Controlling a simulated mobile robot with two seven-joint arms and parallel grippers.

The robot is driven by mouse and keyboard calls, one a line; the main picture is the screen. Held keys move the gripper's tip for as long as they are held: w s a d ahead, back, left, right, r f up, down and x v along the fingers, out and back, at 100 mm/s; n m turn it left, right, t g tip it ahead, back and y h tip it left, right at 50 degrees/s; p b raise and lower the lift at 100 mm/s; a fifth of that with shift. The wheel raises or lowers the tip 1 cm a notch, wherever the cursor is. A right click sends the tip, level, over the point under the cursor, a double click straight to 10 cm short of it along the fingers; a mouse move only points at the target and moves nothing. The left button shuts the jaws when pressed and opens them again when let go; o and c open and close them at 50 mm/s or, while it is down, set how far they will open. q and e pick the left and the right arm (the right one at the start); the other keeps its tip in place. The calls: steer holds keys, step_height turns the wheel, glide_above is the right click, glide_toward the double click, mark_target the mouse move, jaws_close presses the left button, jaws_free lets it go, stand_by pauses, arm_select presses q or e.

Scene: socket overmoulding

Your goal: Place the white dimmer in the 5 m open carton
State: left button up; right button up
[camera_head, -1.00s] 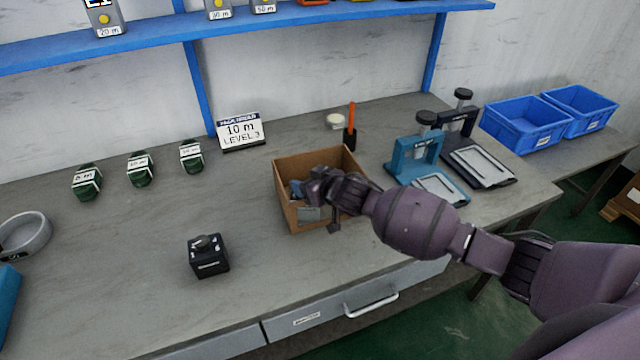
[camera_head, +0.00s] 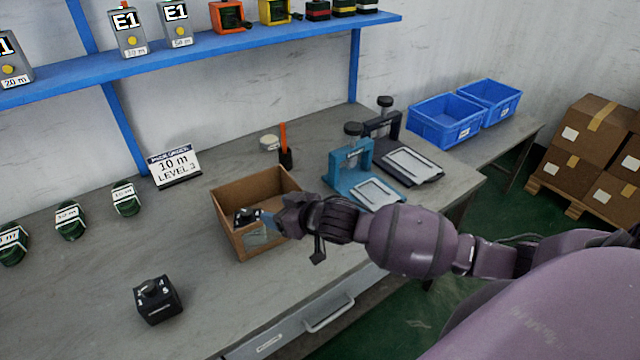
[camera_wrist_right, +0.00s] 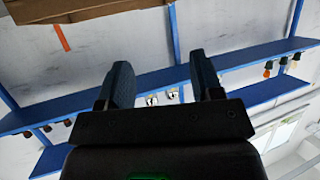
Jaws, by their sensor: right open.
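An open brown carton (camera_head: 252,190) stands on the bench; I see no 5 m mark on it. My right gripper (camera_head: 259,217) is at the carton's near side, its fingers over the opening. In the right wrist view the two fingers (camera_wrist_right: 157,78) are apart with nothing between them, and a brown carton edge (camera_wrist_right: 75,10) crosses the top. A small dark and pale shape shows by the fingertips; I cannot tell whether it is an item or part of the gripper. I cannot make out a white dimmer. A black dimmer-like box with a knob (camera_head: 158,302) sits front left. My left gripper is out of view.
A sign reading 10 m LEVEL 3 (camera_head: 174,168) stands behind the carton. Several green coils (camera_head: 68,222) line the left. A teal press (camera_head: 350,172), a dark press (camera_head: 400,155) and blue bins (camera_head: 446,125) are to the right. A blue shelf (camera_head: 220,50) runs above.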

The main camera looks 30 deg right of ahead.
steer(key=shift+m+h, duration=0.6)
steer(key=shift+m, duration=0.2)
steer(key=s+f, duration=0.6)
steer(key=s, duration=0.1)
steer(key=s+f, duration=0.3)
steer(key=shift+s+f, duration=0.1)
steer(key=shift+s, duration=0.3)
steer(key=s+d+f+h, duration=0.2)
steer(key=s+f, duration=0.1)
steer(key=s, duration=0.4)
steer(key=s+d+f+m+g+h, duration=0.1)
steer(key=s+d+f, duration=0.1)
steer(key=s, duration=0.5)
steer(key=shift+d+f+m+h, duration=0.3)
steer(key=shift+d+f+h, duration=0.1)
steer(key=shift+f, duration=0.5)
